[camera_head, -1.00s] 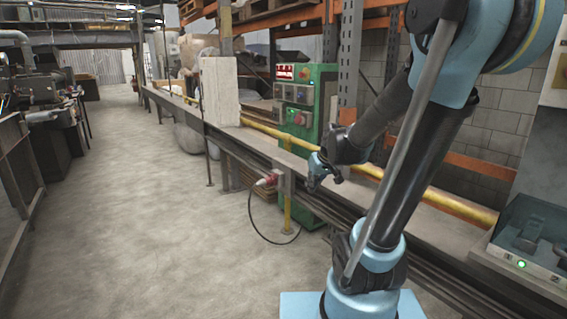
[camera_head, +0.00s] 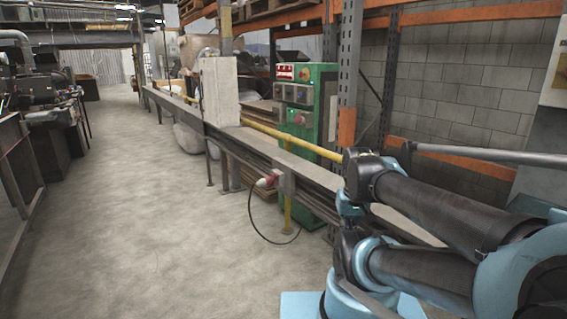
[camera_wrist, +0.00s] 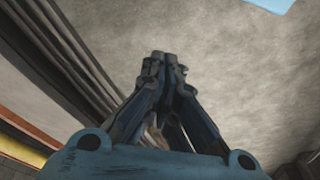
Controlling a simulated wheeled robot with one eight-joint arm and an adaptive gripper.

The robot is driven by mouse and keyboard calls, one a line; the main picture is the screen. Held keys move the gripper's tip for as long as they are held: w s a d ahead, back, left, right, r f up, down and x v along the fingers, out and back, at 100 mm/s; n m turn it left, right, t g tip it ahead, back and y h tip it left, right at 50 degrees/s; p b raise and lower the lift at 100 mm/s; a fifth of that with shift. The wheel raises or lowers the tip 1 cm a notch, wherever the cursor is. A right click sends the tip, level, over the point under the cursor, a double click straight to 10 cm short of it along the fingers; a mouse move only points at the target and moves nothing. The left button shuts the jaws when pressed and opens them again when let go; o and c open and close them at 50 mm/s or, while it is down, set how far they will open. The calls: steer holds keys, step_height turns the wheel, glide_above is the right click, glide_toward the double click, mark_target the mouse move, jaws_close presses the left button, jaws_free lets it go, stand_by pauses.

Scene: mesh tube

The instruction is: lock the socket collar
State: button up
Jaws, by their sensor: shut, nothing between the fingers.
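A red and white plug-and-socket connector (camera_head: 267,181) sits at the side of the long bench, beside a grey box (camera_head: 286,181). A black cable (camera_head: 252,225) hangs from it in a loop to the floor. The collar is too small to make out. My gripper (camera_wrist: 163,58) is shut and empty in the wrist view, its fingertips together above the concrete floor. The connector is not in the wrist view. In the head view my folded arm is at the right, well apart from the connector, and I cannot make out the fingers there.
The long bench (camera_head: 270,152) with a yellow pipe (camera_head: 318,150) runs along the right. A green control cabinet (camera_head: 325,90) stands behind it, and a rack post (camera_head: 347,75) beside that. Open concrete floor (camera_head: 150,220) lies to the left.

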steer(key=o, duration=0.4)
steer(key=shift+s, duration=0.15)
steer(key=shift+o, duration=1.4)
steer(key=shift+w+d+r, duration=0.15)
steer(key=shift+w, duration=0.05)
steer(key=w+a+r+n+t+h, duration=0.1)
steer(key=w+r+n+h, duration=0.25)
steer(key=w, duration=0.85)
steer(key=w+a+r+n+h, duration=0.15)
steer(key=w+r+n, duration=0.3)
steer(key=w, duration=0.75)
steer(key=n+t+h, duration=0.4)
steer(key=n+t, duration=0.4)
steer(key=n, duration=0.3)
glide_above(275, 175)
steer(key=s+a, duration=1.1)
steer(key=s, duration=0.2)
step_height(275, 175, down, 12)
steer(key=x, duration=1.7)
steer(key=shift+d+r, duration=0.1)
steer(key=shift+d, duration=0.2)
